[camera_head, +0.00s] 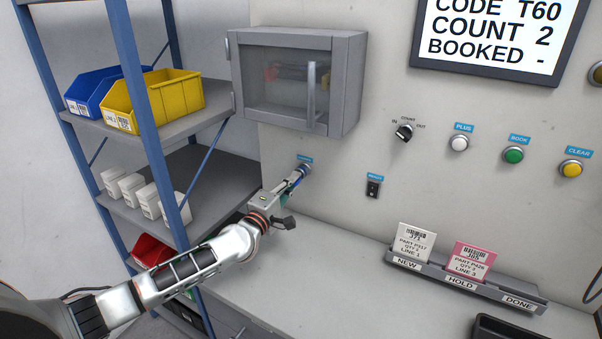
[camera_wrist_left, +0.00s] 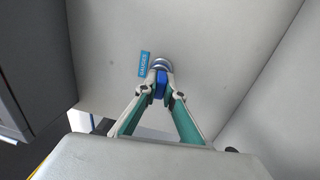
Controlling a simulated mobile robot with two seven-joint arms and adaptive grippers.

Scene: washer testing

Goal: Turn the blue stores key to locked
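The blue stores key (camera_wrist_left: 160,85) sits in a round metal lock on the wall, under a small blue label (camera_wrist_left: 144,63). In the head view the lock (camera_head: 304,168) shows below the grey wall cabinet. My left gripper (camera_wrist_left: 160,92) reaches the wall with its two fingertips closed in on both sides of the blue key. In the head view the left gripper (camera_head: 296,180) covers most of the key. The key's turn angle and the label's text are too small to read. My right gripper is not in view.
The grey cabinet (camera_head: 345,85) with a glass door hangs just above the lock. A shelf rack with a yellow bin (camera_head: 160,97) stands left. A card rail (camera_head: 460,283) stands on the bench.

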